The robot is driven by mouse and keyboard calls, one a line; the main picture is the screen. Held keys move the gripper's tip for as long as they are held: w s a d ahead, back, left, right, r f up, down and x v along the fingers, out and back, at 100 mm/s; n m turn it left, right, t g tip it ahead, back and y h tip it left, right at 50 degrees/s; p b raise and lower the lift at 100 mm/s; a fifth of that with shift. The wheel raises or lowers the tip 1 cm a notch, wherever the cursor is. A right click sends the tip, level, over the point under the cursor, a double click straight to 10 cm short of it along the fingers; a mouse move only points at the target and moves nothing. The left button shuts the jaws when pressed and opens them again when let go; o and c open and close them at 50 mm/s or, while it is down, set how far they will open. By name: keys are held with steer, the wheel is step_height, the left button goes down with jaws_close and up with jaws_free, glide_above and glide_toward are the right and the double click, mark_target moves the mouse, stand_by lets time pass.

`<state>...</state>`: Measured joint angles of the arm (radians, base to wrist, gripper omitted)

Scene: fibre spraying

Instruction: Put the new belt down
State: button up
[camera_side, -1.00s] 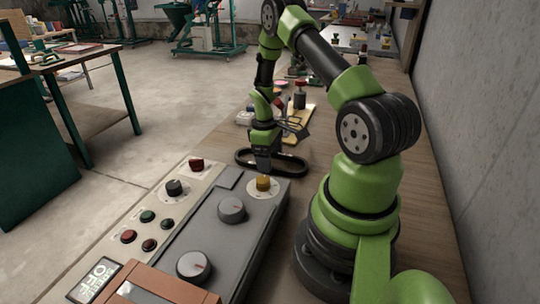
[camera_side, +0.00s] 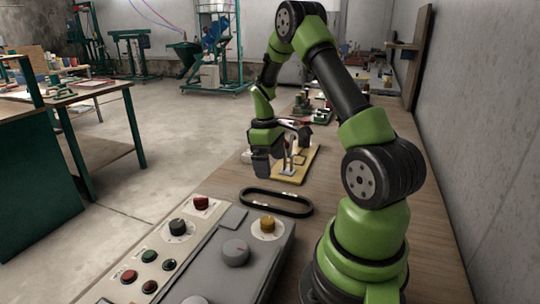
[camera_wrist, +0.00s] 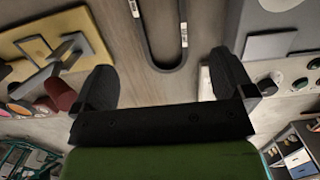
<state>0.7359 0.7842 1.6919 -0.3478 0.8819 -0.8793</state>
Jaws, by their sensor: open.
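The black belt (camera_side: 272,209) is a long flat loop lying on the wooden bench, behind the grey control box. Nothing holds it. My gripper (camera_side: 262,174) is above the bench, beyond the belt and apart from it. In the wrist view, the rounded end of the belt (camera_wrist: 183,57) with small white labels lies beyond my open gripper (camera_wrist: 165,82). The two dark fingers are spread wide with nothing between them. The rest of the belt is cut off by the top of that view.
The grey control box (camera_side: 225,255) with knobs and buttons is in front of the belt. A concrete wall (camera_side: 475,120) runs along the right.

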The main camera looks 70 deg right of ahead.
steer(key=w+a+r+m+t, duration=0.15)
steer(key=a+r+t, duration=0.25)
steer(key=a+r, duration=1)
steer(key=s+a+r+m+t+y, duration=0.2)
steer(key=s+a+r+t, duration=0.2)
steer(key=s+a, duration=0.6)
step_height(320, 180, up, 2)
steer(key=shift+s+a+r+t, duration=0.25)
steer(key=shift+s+a+t, duration=0.1)
steer(key=shift+a, duration=0.55)
steer(key=shift+m, duration=0.25)
